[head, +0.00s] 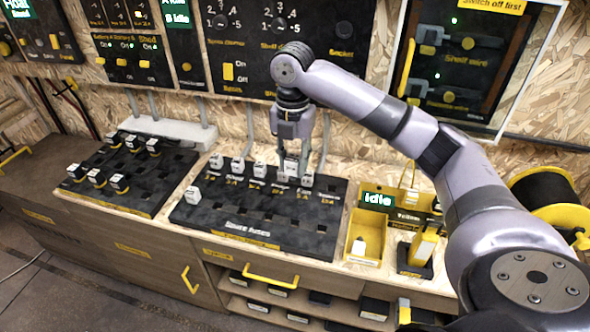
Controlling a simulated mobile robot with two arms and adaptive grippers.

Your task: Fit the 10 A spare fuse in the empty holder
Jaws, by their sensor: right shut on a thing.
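The black fuse board (250,222), marked "House fuses", lies on the bench in the middle, with a row of white fuses along its back. My right gripper (291,165) points down at the right part of this row and is shut on a white fuse (290,168). Its fingers partly hide the fuse, so I cannot tell its rating or whether it is fully seated. Another white fuse (306,179) stands close to the right of it. A single white fuse (192,195) stands at the board's left side. The front part shows empty dark slots. My left gripper is not in view.
A yellow bin (365,236) with a white piece (359,247) and a tester marked "Idle" (378,200) stand to the right. Switch panels (280,50) line the wall behind. My right arm covers the right side.

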